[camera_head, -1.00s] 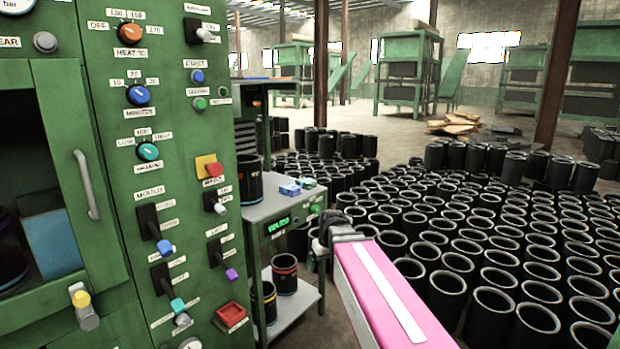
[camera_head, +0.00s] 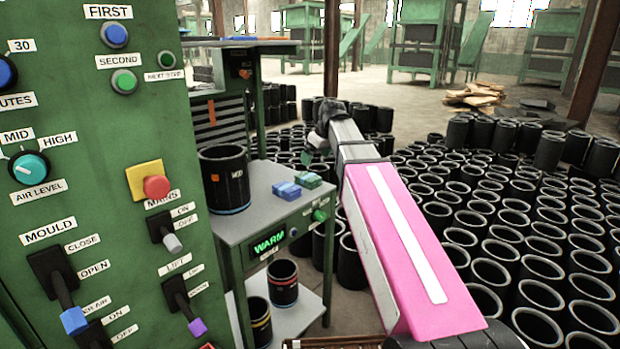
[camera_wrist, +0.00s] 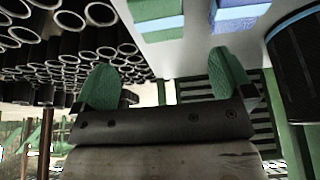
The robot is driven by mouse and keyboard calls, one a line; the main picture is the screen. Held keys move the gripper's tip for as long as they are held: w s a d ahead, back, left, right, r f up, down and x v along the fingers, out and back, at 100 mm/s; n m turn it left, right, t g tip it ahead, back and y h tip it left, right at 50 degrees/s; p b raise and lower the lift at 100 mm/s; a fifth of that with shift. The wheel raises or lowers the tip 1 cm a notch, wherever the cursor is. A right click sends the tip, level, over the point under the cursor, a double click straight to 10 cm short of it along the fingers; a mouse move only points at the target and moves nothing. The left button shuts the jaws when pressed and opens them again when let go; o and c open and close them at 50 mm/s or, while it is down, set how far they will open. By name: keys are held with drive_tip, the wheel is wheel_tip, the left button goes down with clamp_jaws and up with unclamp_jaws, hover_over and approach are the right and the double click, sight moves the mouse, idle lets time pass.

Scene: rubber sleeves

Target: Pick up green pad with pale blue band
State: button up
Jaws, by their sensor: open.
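The green pad with a pale blue band (camera_wrist: 157,22) lies on the grey bench top, at the top of the wrist view. In the head view the green pad (camera_head: 309,180) is to the right of the blue pads (camera_head: 286,189); its band is too small to make out there. A blue pad with a paler band (camera_wrist: 240,14) is beside it in the wrist view. My gripper (camera_wrist: 166,82) is open and empty, its green fingers wide apart, and is apart from the pads. In the head view my gripper (camera_head: 314,152) is partly hidden, behind and right of the pads.
A black sleeve (camera_head: 225,178) stands on the bench (camera_head: 262,215), left of the pads. Two banded sleeves stand on the lower shelf. The green control panel (camera_head: 110,170) fills the left. Many black sleeves (camera_head: 500,262) crowd the floor on the right.

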sight(309, 176)
drive_tip(key=shift+x, duration=5.2)
drive_tip(key=shift+d+f, duration=0.1)
drive_tip(key=shift+f, duration=0.15)
drive_tip(key=c, duration=1)
